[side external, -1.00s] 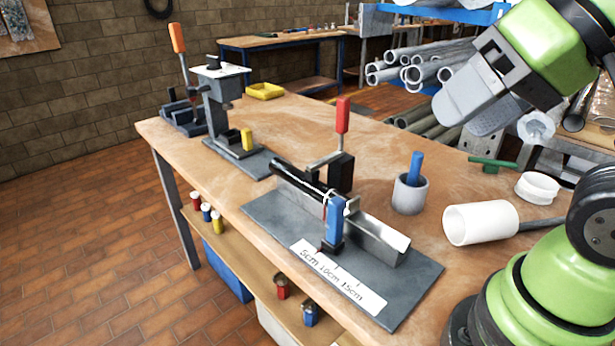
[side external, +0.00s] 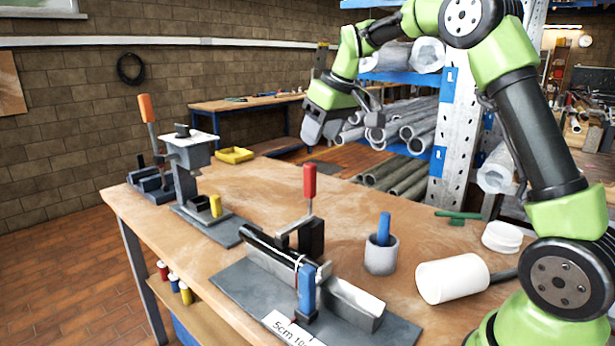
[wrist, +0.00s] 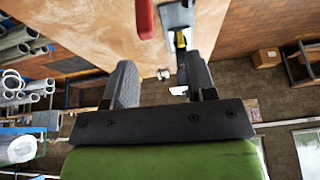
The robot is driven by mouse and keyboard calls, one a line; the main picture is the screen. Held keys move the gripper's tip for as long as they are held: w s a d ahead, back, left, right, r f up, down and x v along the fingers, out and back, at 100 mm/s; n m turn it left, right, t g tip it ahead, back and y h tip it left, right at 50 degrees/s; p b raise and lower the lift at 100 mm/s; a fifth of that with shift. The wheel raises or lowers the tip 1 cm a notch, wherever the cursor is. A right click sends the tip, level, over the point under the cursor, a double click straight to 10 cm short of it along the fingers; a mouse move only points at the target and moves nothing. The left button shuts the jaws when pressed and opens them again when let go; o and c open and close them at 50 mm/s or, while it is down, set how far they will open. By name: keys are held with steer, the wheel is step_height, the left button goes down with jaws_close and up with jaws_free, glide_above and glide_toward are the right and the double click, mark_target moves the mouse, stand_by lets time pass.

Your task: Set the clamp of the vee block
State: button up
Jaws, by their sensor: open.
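The grey vee block (side external: 354,303) stands on a dark base plate (side external: 240,293). A black bar (side external: 262,243) lies along its left part. The clamp has an upright red handle (side external: 310,180) and a black body (side external: 312,238) at the block. A blue upright part (side external: 306,288) stands at the block's front side, hiding some of it. My gripper (side external: 322,135) is open and empty, high above the far side of the table, well apart from the clamp. In the wrist view, its two fingers (wrist: 160,66) are spread, with a red handle (wrist: 144,18) beyond them at the top edge.
A fixture with an orange lever (side external: 150,120) stands left. The table's middle (side external: 270,195) is clear. Pipes (side external: 400,130) lie on a rack behind.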

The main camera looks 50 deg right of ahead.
mark_target(308, 176)
steer(key=x, duration=0.4)
steer(key=d+x, duration=0.1)
steer(key=x, duration=0.3)
steer(key=d+x, duration=0.1)
steer(key=x, duration=0.3)
steer(key=shift+w+d+f, duration=0.1)
steer(key=shift+w+f, duration=0.05)
steer(key=shift+w, duration=0.1)
